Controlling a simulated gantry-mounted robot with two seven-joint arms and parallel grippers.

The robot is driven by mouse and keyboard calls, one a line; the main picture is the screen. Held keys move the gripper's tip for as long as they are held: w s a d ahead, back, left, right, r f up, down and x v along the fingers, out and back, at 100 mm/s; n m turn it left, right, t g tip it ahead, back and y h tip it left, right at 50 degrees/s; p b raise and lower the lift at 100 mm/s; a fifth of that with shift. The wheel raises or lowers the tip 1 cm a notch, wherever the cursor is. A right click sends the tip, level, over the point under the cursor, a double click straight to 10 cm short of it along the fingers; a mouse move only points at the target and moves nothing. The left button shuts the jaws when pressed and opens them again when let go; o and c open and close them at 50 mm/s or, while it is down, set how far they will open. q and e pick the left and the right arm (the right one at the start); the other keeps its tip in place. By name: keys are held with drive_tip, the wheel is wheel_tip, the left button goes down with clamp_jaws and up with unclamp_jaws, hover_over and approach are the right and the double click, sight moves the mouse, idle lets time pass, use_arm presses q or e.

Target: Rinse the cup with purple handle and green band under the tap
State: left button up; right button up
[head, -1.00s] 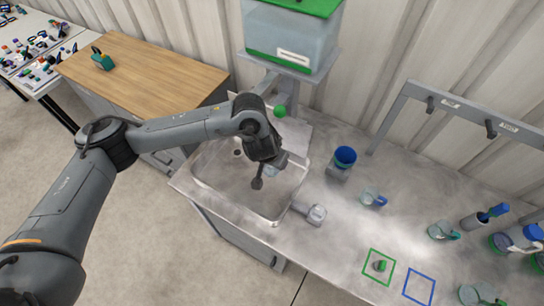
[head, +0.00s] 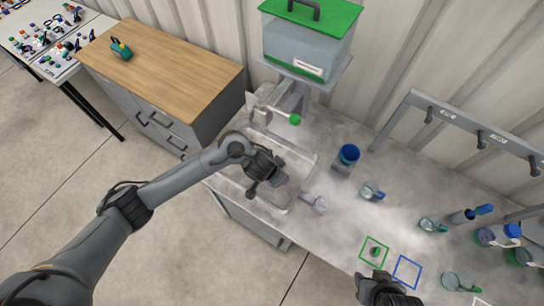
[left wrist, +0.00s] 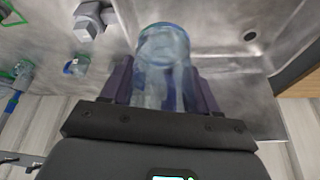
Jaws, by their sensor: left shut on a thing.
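My left gripper (head: 266,178) is low over the sink (head: 232,180). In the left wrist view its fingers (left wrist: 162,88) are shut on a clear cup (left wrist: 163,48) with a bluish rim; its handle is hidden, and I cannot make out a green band. In the head view the gripper mostly hides this cup. The tap's green knob (head: 295,119) is behind the gripper, below a clear water tank (head: 305,45) with a green lid. My right gripper (head: 388,288) is at the bottom edge, near the marked squares; its fingers are not clear.
A grey block (head: 315,203) sits beside the sink. A blue container (head: 348,155), a clear cup with a blue handle (head: 371,191) and a teal-handled cup (head: 430,223) stand to the right. Green (head: 373,239) and blue (head: 407,258) outlines mark the counter. A hook rack (head: 480,138) stands behind.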

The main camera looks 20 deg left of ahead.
sight(269, 184)
use_arm(q)
drive_tip(key=s+p, duration=0.2)
drive_tip(key=shift+s+a+f+m+p, duration=0.25)
drive_tip(key=shift+s+a+m+p, duration=0.1)
drive_tip(key=shift+m, duration=0.05)
drive_tip(key=shift+s+a+f+p, duration=0.2)
drive_tip(key=shift+s+a+p, duration=0.1)
drive_tip(key=shift+s+p, duration=0.1)
use_arm(e)
wheel_tip(269, 184, up, 5)
use_arm(q)
drive_tip(key=shift+a+f, duration=0.2)
drive_tip(key=w+a+f+b, duration=0.2)
drive_tip(key=w+a+b, duration=0.5)
drive_tip(key=w, duration=0.4)
drive_tip(key=shift+w+f+b, duration=0.35)
drive_tip(key=shift+f+b, duration=0.05)
drive_tip(key=shift+b, duration=0.1)
use_arm(e)
wheel_tip(269, 184, down, 8)
use_arm(q)
drive_tip(key=shift+a, duration=0.1)
use_arm(e)
drive_tip(key=shift+f, duration=0.1)
